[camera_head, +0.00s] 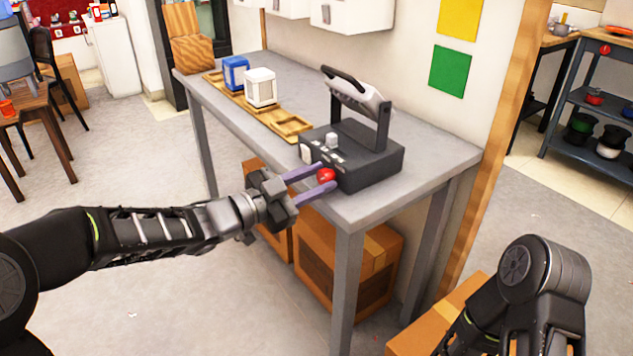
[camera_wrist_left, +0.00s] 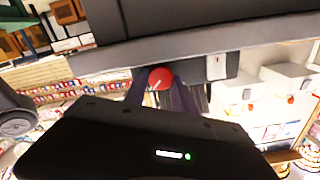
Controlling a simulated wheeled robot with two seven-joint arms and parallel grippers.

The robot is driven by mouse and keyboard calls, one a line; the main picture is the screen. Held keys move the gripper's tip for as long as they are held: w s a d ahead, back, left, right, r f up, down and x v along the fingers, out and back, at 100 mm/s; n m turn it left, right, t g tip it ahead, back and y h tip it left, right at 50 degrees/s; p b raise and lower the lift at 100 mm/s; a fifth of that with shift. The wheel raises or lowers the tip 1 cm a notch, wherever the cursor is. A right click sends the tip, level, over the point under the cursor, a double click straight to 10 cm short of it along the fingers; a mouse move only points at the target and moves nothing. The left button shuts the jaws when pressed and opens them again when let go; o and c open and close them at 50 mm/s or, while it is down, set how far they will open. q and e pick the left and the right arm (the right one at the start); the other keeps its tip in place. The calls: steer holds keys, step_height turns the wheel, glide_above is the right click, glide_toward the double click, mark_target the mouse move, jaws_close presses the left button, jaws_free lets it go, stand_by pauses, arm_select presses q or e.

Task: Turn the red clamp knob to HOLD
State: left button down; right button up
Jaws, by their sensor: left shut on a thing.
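The red clamp knob (camera_head: 326,175) sits on the front face of a dark grey device (camera_head: 376,163) on the grey table. It also shows in the left wrist view (camera_wrist_left: 160,78), with a pale pointer line on it. My left gripper (camera_head: 317,179) has its purple fingers on either side of the knob, shut on it. The HOLD label cannot be read in these views. My right arm (camera_head: 535,275) shows at the lower right, but its gripper fingers are not visible.
The grey table (camera_head: 430,158) also holds a wooden tray (camera_head: 290,123) with a blue block (camera_head: 235,72) and a white block (camera_head: 261,87). A tilted head with a black handle (camera_head: 343,78) rises from the device. Cardboard boxes (camera_head: 375,255) stand under the table.

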arm_select(q)
steer(key=c, duration=1)
jaws_free()
steer(key=shift+a, duration=0.1)
steer(key=p+v, duration=0.1)
steer(key=v, duration=0.6)
steer(key=shift+s+a, duration=0.25)
